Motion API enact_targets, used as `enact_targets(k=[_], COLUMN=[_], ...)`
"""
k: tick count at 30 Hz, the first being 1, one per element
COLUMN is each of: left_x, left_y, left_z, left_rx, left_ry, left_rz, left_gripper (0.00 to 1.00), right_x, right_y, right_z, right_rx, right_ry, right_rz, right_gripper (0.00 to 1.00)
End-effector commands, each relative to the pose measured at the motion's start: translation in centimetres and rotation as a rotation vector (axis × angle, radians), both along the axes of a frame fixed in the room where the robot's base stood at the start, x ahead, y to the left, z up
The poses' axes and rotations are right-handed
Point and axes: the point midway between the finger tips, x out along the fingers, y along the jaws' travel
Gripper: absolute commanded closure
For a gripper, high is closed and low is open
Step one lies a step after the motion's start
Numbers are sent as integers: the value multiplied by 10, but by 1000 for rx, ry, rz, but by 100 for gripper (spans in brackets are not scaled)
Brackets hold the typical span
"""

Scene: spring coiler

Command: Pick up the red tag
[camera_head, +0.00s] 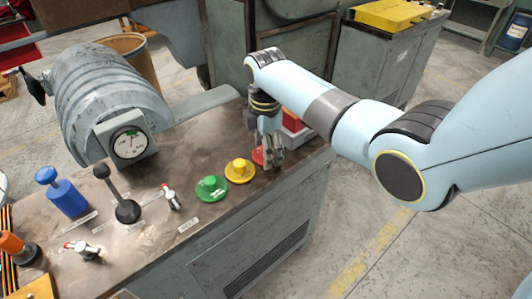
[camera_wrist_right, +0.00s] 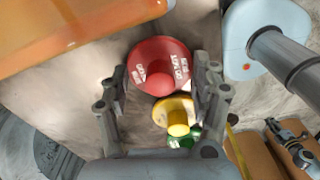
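The red tag (camera_wrist_right: 158,62) is a round red disc with a raised knob and white lettering, in the upper middle of the right wrist view. In the head view only a sliver of the red tag (camera_head: 257,156) shows beside the fingers, at the end of a row with the yellow and green tags. My right gripper (camera_head: 271,160) points down at the bench there. In the right wrist view my right gripper (camera_wrist_right: 160,75) is open, its fingers on either side of the red tag. Contact cannot be told.
The yellow tag (camera_head: 240,170) and green tag (camera_head: 211,189) sit close by on the bench (camera_head: 160,250). Black lever (camera_head: 120,195), blue knob (camera_head: 62,192) and gauge drum (camera_head: 110,90) are further left.

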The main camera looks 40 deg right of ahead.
Motion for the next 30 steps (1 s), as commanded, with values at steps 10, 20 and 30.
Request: enact_targets(k=[10,20,30], left_x=[0,0,2], left_y=[0,0,0], left_z=[0,3,13], left_rx=[0,0,0], left_ry=[0,0,-3], left_rz=[0,0,0], left_gripper=[100,100,100], right_x=[0,1,-48], right_y=[0,0,-29], right_z=[0,22,74], right_rx=[0,0,-5], right_ry=[0,-2,-1], right_rz=[0,0,0], right_gripper=[69,69,69])
